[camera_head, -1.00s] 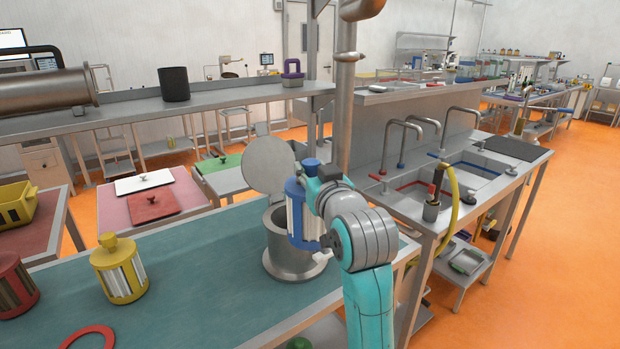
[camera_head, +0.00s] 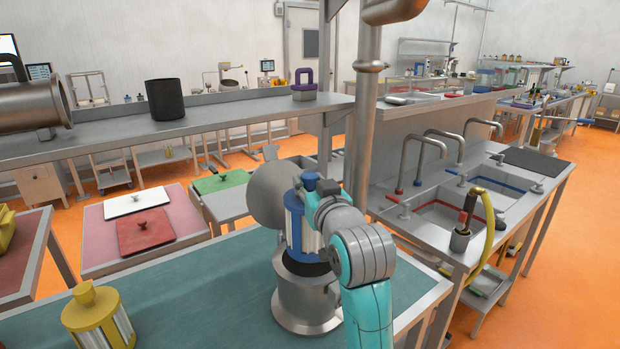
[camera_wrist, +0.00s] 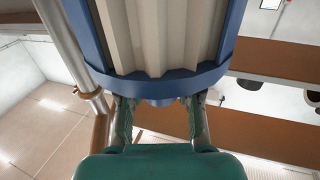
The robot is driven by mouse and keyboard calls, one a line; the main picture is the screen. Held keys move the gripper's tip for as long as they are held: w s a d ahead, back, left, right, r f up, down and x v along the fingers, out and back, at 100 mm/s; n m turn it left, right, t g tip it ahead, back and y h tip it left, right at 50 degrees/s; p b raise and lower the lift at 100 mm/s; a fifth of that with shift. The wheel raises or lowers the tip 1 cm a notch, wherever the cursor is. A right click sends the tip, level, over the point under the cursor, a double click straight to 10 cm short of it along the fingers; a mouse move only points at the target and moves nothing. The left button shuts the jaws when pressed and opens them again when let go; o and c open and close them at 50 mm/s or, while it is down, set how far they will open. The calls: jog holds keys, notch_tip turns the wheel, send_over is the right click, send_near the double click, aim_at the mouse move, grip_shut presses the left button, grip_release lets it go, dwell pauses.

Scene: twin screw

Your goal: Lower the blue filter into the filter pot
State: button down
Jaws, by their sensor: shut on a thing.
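The blue filter (camera_head: 292,222), with pale pleats between blue end rings, is upright over the metal filter pot (camera_head: 303,303). Its lower blue ring is just above or at the pot's dark mouth; I cannot tell whether it is inside the rim. The pot's round lid (camera_head: 265,195) stands open behind it. My gripper (camera_head: 317,190) is at the filter's top, partly hidden by my wrist. In the wrist view, my gripper (camera_wrist: 161,117) is shut on the filter's knob, and the blue filter (camera_wrist: 160,82) fills the upper middle.
The pot stands on a teal-topped table (camera_head: 185,300). A yellow filter (camera_head: 97,318) stands at the table's left front. A metal post (camera_head: 362,120) rises behind my arm, and a sink bench (camera_head: 440,210) is to the right. The table between the yellow filter and pot is clear.

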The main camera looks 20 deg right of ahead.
jog(key=shift+f, duration=8.8)
jog(key=c, duration=0.7)
grip_release()
jog(key=shift+s, duration=0.1)
jog(key=s, duration=0.8)
jog(key=s+r, duration=0.1)
jog(key=s, duration=0.3)
jog(key=shift+s+r, duration=0.1)
